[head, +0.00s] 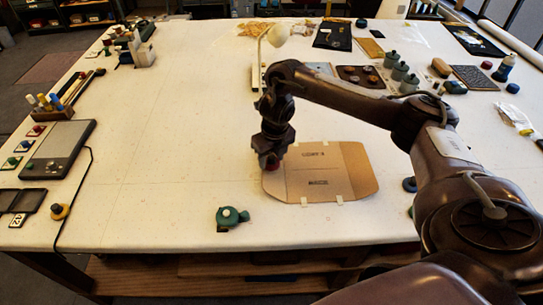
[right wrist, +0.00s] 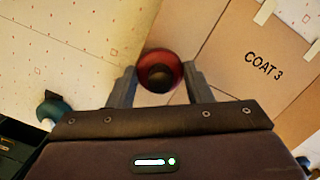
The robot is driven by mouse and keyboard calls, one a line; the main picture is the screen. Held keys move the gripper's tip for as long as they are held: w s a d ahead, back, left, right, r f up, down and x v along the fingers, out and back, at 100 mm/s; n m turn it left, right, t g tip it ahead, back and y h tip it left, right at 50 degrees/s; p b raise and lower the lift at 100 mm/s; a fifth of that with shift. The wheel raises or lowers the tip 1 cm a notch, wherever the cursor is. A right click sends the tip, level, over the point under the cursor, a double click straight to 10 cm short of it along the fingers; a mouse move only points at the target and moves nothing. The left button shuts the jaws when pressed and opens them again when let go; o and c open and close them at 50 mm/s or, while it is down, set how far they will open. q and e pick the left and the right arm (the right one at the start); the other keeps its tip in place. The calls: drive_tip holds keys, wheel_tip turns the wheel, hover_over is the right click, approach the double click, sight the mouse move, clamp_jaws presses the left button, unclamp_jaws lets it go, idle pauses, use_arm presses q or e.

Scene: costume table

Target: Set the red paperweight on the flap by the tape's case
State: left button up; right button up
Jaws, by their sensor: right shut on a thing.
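The red paperweight (head: 272,167), round with a dark knob, is between the fingers of my right gripper (head: 270,158). In the right wrist view the red paperweight (right wrist: 146,63) shows with a finger on each side, and my right gripper (right wrist: 160,88) is shut on it. It is over the left flap of the cardboard pattern (head: 322,172), near the flap's outer edge; whether it touches the card cannot be told. The teal tape case (head: 230,217) lies on the table, front left of the pattern, and shows in the right wrist view (right wrist: 55,107). My left gripper is out of view.
Small tape strips hold the pattern's edges. A grey scale-like device (head: 58,150) with a cable is at the left. A white lamp (head: 277,35) stands behind my right arm. Several jars and tools are at the back right. The table's left middle is bare.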

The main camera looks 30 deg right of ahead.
drive_tip(key=shift+f+b, duration=0.95)
drive_tip(key=shift+f, duration=0.35)
drive_tip(key=o, duration=1.2)
drive_tip(key=shift+o, duration=0.2)
drive_tip(key=r+p, duration=0.1)
drive_tip(key=r, duration=0.1)
drive_tip(key=r+p, duration=0.1)
drive_tip(key=r, duration=0.2)
drive_tip(key=s+r, duration=0.1)
drive_tip(key=r, duration=0.1)
drive_tip(key=shift+r+p, duration=0.4)
